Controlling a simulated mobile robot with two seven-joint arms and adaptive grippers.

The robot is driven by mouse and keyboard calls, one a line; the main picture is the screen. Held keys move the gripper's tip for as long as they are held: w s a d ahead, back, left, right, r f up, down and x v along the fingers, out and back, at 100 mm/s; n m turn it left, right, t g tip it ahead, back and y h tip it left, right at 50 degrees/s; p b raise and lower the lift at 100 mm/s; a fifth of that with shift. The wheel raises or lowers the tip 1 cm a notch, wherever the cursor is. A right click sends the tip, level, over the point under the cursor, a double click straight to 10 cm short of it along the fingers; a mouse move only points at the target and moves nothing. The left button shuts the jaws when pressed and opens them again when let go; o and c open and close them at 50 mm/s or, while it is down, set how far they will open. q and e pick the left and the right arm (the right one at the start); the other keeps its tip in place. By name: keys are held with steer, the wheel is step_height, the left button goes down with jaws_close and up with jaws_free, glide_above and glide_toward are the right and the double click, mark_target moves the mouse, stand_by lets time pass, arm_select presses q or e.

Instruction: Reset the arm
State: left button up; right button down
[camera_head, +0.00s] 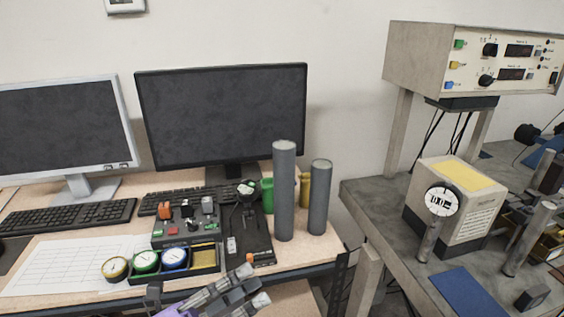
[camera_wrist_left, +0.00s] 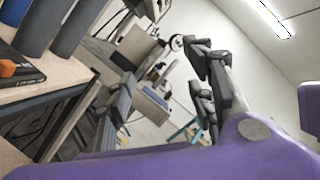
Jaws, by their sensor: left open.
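My left gripper (camera_head: 253,286) is in front of the desk's front edge, at the bottom middle of the head view. Its two grey fingers are apart and nothing shows between them. In the left wrist view the open fingers (camera_wrist_left: 162,64) point up and away from the purple wrist, with floor and distant furniture behind them. A dark control box (camera_head: 185,223) with an orange switch (camera_head: 165,210) and a grey switch (camera_head: 208,205) stands on the desk, apart from the gripper. My right gripper is not in view.
Two grey cylinders (camera_head: 284,190) (camera_head: 319,196) stand upright on the desk (camera_head: 55,250). Several round gauges (camera_head: 146,261) sit in front of the control box. Two monitors (camera_head: 220,115) (camera_head: 60,120) stand behind. A grey bench (camera_head: 405,265) with a gauge box (camera_head: 466,222) is at right.

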arm_select(q)
steer(key=a+f+n+t+y, duration=0.2)
steer(key=a+f+n+y, duration=0.3)
steer(key=n, duration=0.3)
steer(key=s+a+f+n+t+y, duration=0.1)
steer(key=a+f+n+t+y, duration=0.1)
steer(key=f+n+y, duration=0.35)
steer(key=a+f+n+t+y, duration=0.2)
steer(key=a+f+n+y, duration=0.15)
steer(key=f+n, duration=0.45)
steer(key=s+a+f+n+g+y, duration=0.1)
steer(key=s+f+n+g+y, duration=0.1)
steer(key=s+f+n, duration=0.6)
steer(key=s+a+f+n+g+y+p, duration=0.1)
steer(key=s+f+n+g+y, duration=0.1)
steer(key=s+f+n+g, duration=0.3)
steer(key=s+f+n, duration=0.2)
steer(key=s+f, duration=0.2)
steer(key=s, duration=0.2)
steer(key=shift+s+a+f+n, duration=0.15)
steer(key=shift+a+f+n, duration=0.05)
steer(key=shift+a+n, duration=0.2)
